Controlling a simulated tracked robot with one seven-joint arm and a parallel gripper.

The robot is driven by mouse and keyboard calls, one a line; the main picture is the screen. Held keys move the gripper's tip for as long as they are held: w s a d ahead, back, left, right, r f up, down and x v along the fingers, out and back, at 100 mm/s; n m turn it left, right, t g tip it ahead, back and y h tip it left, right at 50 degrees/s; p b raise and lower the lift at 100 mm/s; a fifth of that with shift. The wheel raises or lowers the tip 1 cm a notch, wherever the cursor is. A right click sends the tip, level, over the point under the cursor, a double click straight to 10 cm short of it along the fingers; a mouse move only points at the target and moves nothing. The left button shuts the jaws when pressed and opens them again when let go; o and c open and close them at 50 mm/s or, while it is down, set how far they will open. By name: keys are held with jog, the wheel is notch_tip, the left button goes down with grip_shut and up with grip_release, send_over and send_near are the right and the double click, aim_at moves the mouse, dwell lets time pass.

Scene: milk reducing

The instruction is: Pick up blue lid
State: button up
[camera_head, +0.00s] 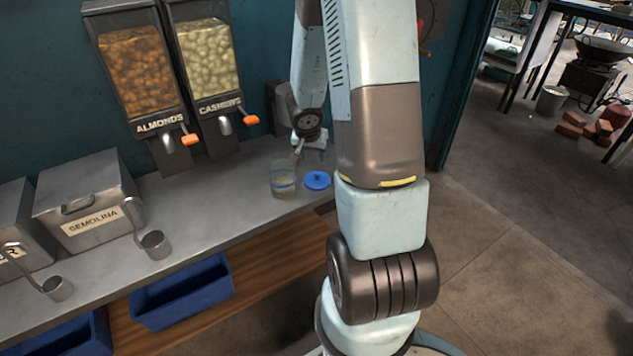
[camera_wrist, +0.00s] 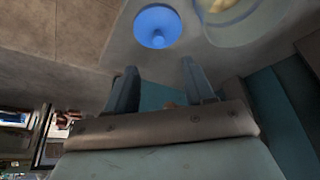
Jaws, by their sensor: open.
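The blue lid (camera_head: 317,180) is a round disc with a small knob, lying on the grey counter (camera_head: 258,226) near its edge. It also shows in the wrist view (camera_wrist: 158,25), knob towards the camera, at the top. A clear glass jar (camera_head: 284,180) with pale contents stands just left of the lid; its rim shows at the top right of the wrist view (camera_wrist: 262,28). My gripper (camera_wrist: 157,72) is open and empty, its two fingers apart from the lid. In the head view it is partly hidden by my arm, above the counter behind the jar and lid.
Almond (camera_head: 138,70) and cashew (camera_head: 208,58) dispensers stand on the left at the wall. A semolina bin (camera_head: 92,200) and a metal scoop (camera_head: 155,244) are further left. Blue crates (camera_head: 182,292) sit under the counter. Open floor lies right of the counter.

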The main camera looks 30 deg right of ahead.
aim_at(317, 173)
jog(key=shift+x, duration=5.7)
jog(key=shift+s+d, duration=0.1)
jog(key=shift+c, duration=0.2)
grip_shut()
